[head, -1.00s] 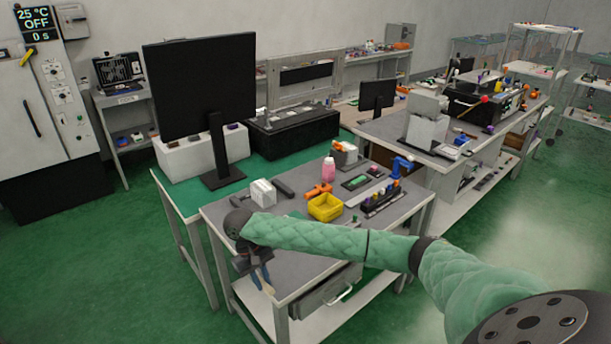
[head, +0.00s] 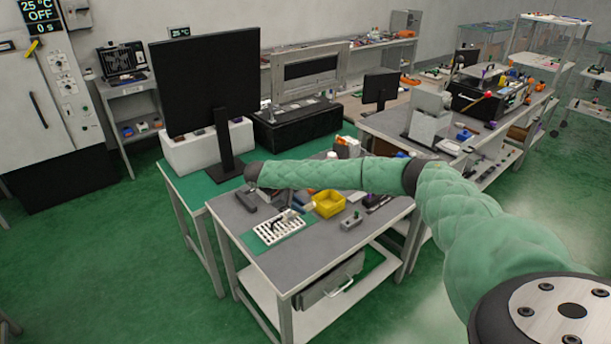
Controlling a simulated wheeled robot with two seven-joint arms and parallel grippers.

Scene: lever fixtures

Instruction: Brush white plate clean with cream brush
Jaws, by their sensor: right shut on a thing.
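The white plate (head: 268,237) lies on a green mat at the left front of the grey worktable. It has rows of dark holes and some small dark parts on it. My right arm crosses over the table from the right, and its wrist ends above the table's left side. My right gripper (head: 268,203) is small and dark below the wrist, just behind the plate's far edge. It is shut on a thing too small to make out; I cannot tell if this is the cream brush. The cream brush is not clearly seen. My left gripper is not in view.
A yellow bin (head: 329,204) and a small grey fixture (head: 351,221) stand right of the plate. A large black monitor (head: 204,82) stands behind to the left. The front of the grey worktable (head: 300,262) is clear. My arm hides items at the back.

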